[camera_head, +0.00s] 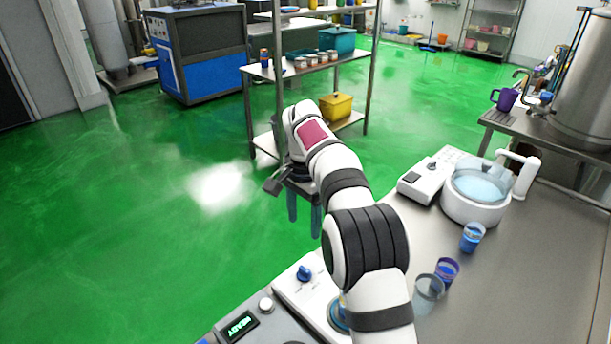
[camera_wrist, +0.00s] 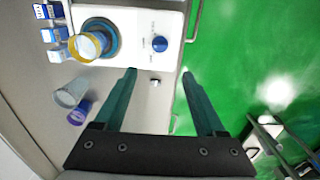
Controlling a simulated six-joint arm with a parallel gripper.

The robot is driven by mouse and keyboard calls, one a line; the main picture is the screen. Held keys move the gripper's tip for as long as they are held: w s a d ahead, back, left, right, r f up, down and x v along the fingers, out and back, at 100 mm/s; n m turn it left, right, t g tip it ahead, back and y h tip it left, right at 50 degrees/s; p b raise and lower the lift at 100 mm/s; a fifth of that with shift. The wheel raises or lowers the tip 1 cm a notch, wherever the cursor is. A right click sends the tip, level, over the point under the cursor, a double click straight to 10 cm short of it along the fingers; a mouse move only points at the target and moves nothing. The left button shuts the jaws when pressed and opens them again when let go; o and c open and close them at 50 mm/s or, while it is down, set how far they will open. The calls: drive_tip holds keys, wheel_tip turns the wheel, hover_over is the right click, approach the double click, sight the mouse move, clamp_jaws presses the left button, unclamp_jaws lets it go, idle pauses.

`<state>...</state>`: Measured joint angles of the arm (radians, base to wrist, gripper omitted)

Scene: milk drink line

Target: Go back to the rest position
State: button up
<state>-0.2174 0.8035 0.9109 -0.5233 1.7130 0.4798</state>
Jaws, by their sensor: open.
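My gripper (camera_head: 304,212) hangs from the raised white arm, out over the green floor beside the steel counter. Its two fingers point down. In the wrist view my gripper (camera_wrist: 160,80) is open, with its green fingers apart and nothing between them. A white machine with a blue knob (camera_wrist: 160,44) lies beyond the fingertips. A yellow-rimmed cup (camera_wrist: 90,45) stands on its round blue plate. The same machine's knob (camera_head: 304,273) shows at the counter's near edge in the head view, where my arm hides much of the machine.
A clear cup (camera_head: 428,290), a purple-blue cup (camera_head: 447,270) and a blue cup (camera_head: 472,238) stand on the counter (camera_head: 520,270). A white basin (camera_head: 472,208) of pale liquid stands behind them. A metal shelf (camera_head: 330,62) rises behind my gripper. The floor at left is clear.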

drive_tip(key=s+d+r+n, duration=0.1)
drive_tip(key=s+d+r, duration=0.4)
drive_tip(key=s, duration=0.6)
drive_tip(key=s+d+f+n+y, duration=0.1)
drive_tip(key=s+f, duration=0.1)
drive_tip(key=s, duration=1.1)
drive_tip(key=s+d+f+n, duration=0.1)
drive_tip(key=s+f, duration=0.1)
drive_tip(key=s, duration=1.1)
drive_tip(key=shift+s+d+f+y, duration=0.15)
drive_tip(key=shift+s+d+y, duration=0.25)
